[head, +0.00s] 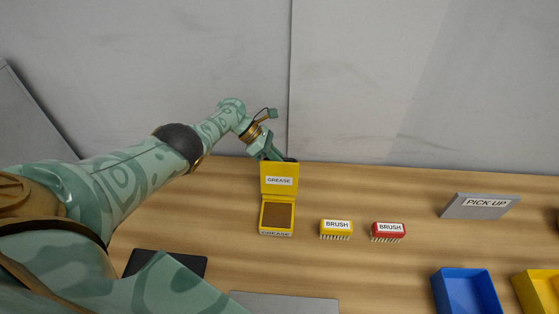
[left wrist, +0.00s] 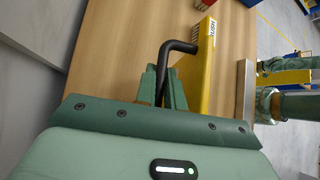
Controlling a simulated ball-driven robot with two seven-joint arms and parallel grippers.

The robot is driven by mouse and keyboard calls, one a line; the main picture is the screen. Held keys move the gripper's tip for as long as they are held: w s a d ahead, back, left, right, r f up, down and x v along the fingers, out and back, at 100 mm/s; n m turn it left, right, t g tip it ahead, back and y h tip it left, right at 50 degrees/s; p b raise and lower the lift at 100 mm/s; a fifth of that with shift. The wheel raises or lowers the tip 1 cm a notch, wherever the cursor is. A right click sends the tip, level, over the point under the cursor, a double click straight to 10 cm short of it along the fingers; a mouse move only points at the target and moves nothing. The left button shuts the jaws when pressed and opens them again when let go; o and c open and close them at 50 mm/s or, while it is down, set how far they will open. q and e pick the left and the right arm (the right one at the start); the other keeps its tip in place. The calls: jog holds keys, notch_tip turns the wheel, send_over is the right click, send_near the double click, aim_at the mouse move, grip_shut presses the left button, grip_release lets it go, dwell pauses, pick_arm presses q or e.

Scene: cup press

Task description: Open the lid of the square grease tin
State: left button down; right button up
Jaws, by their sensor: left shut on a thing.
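The square grease tin (head: 276,232) is yellow with a brown filling and stands on the wooden table. Its yellow lid (head: 280,169) is raised, standing about upright at the far side, with a GREASE label facing the head camera. My left gripper (head: 280,157) is behind the top of the lid, partly hidden by it. In the left wrist view, the fingers (left wrist: 165,90) are shut on a black bent handle (left wrist: 180,46) beside the yellow lid (left wrist: 192,82). The tin's inside is hidden in that view. Green parts of my right arm (left wrist: 290,103) show at that view's right edge; its jaws are unclear.
A yellow brush (head: 336,229) and a red brush (head: 388,232) lie right of the tin. A grey PICK UP sign (head: 480,206), a blue bin (head: 467,292) and a yellow bin (head: 540,290) are farther right. A grey wall (head: 390,80) stands behind the table.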

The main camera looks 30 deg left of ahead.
pick_arm(q)
jog(key=c, duration=1.5)
grip_release()
jog(key=shift+r, duration=0.1)
jog(key=p+v, duration=0.3)
jog(key=v, duration=1.3)
jog(key=shift+s, duration=0.1)
